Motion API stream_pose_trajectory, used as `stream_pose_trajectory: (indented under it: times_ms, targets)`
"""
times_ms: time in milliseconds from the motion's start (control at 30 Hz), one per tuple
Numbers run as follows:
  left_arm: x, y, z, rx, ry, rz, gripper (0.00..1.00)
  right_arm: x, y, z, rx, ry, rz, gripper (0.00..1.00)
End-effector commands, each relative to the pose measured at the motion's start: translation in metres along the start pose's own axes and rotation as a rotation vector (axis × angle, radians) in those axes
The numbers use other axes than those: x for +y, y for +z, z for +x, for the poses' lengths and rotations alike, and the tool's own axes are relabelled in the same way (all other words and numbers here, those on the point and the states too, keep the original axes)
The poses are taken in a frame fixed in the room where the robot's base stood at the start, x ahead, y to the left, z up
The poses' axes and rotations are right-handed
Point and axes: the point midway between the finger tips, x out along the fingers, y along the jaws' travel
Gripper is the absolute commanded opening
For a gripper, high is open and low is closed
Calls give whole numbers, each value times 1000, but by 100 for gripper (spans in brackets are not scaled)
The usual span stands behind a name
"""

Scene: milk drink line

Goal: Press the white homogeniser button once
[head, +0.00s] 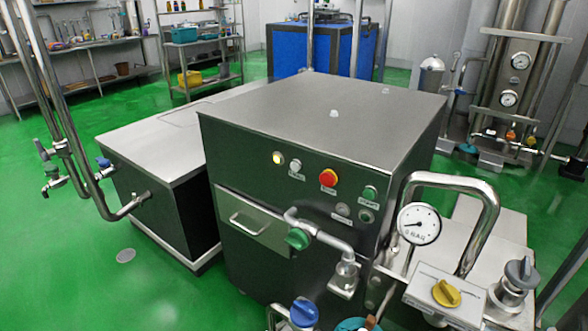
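The homogeniser is a large steel cabinet (325,115) in the middle of the head view. On the upper part of its front is a row of controls. A glowing pale round light or button (277,157) is at the left end. Just right of it is a small whitish-grey round button (295,165) with a label below it that is too small to read. Which of the two is the white button I cannot tell for sure. Neither of my grippers is in view, and nothing covers the controls.
Green floor (60,250) is open at left.

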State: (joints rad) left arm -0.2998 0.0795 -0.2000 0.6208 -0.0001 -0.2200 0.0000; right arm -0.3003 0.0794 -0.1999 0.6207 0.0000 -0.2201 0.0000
Motion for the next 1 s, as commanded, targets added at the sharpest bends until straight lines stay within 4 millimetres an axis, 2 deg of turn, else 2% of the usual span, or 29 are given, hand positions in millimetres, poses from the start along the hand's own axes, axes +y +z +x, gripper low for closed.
stream_pose_trajectory:
  times_ms: [33,67,1000]
  targets:
    - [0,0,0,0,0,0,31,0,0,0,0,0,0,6]
    - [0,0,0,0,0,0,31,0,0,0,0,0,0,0]
    - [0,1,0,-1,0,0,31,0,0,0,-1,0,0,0]
